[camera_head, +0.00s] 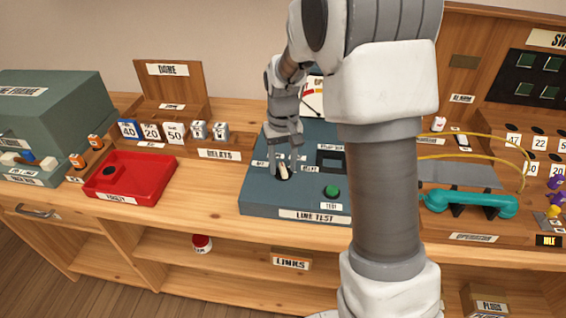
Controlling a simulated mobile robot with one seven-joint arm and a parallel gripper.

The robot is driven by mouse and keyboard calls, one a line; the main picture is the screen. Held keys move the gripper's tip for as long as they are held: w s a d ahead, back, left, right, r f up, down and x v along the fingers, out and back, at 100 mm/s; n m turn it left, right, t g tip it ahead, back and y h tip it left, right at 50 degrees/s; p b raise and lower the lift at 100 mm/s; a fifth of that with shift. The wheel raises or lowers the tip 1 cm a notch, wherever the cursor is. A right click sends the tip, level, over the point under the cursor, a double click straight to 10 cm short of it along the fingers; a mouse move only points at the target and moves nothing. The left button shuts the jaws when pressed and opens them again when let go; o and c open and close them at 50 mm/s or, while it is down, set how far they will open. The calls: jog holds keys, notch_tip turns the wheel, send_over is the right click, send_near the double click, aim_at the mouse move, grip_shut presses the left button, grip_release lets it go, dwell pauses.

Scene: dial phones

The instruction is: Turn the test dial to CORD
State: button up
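The line test box (262,199) is a blue-grey panel on the wooden counter, labelled LINE TEST along its front. Its test dial (283,172) is a small dark and pale knob on the left of the panel, with small labels around it too blurred to read. My gripper (284,166) points down right at the dial, its fingers around or beside the knob. I cannot tell whether the fingers touch it or how far they are closed. A green button (331,191) labelled TEST sits to the right. My arm hides the panel's right part and most of the meter behind.
A red tray (130,190) labelled FAULTY lies left of the panel. Numbered blocks (151,132) stand behind it, with a grey-green box (50,112) at far left. A teal handset (468,201) and yellow cords (480,137) lie to the right. Bare counter (205,185) shows left of the panel.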

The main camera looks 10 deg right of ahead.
aim_at(283, 168)
jog(key=shift+r, duration=0.1)
notch_tip(283, 168, up, 17)
jog(key=p, duration=0.3)
jog(key=shift+r, duration=0.15)
